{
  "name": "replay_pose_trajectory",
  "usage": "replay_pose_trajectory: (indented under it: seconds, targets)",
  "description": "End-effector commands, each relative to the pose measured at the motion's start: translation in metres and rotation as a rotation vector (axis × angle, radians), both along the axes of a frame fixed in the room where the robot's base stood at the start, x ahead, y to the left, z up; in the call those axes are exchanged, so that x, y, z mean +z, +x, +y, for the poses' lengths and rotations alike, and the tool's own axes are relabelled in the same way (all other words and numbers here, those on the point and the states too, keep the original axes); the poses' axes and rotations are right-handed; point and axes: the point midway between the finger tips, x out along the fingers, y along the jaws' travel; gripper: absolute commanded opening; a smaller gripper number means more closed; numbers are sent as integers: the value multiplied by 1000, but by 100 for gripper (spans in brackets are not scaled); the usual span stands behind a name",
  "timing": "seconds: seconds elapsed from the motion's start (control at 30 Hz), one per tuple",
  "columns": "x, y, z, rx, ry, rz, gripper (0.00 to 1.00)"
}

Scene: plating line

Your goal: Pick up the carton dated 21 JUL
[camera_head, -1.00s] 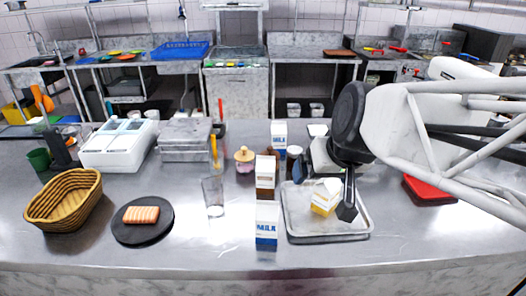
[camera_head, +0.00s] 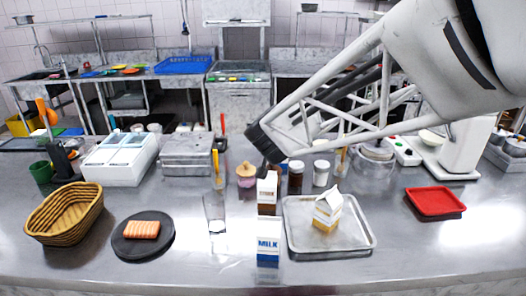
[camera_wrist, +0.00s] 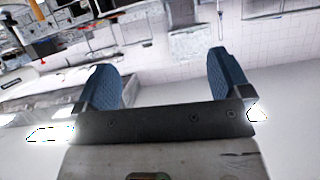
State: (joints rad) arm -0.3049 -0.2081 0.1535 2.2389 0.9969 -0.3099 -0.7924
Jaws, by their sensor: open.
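Several cartons are in the head view; no date is readable on any. A white and blue MILK carton (camera_head: 268,240) stands upright at the front middle. A white and brown carton (camera_head: 267,192) stands just behind it.
A glass (camera_head: 215,212) stands left of the cartons. A pink pot with a wooden lid (camera_head: 246,176) and dark-filled jars (camera_head: 296,177) are near my gripper. A black plate (camera_head: 127,250), wicker basket (camera_head: 65,212) and red tray (camera_head: 435,202) lie further out.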

Motion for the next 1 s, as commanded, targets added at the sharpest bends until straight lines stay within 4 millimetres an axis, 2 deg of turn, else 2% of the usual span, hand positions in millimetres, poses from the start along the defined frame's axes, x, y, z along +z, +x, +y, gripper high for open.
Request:
replay_pose_trajectory:
  seconds: [0.5,0.8,1.0]
  targets:
    - [-14,21,5,-103,-59,-30,96]
    - [-40,20,4,-101,-60,-29,96]
    - [-72,20,4,-101,-60,-28,96]
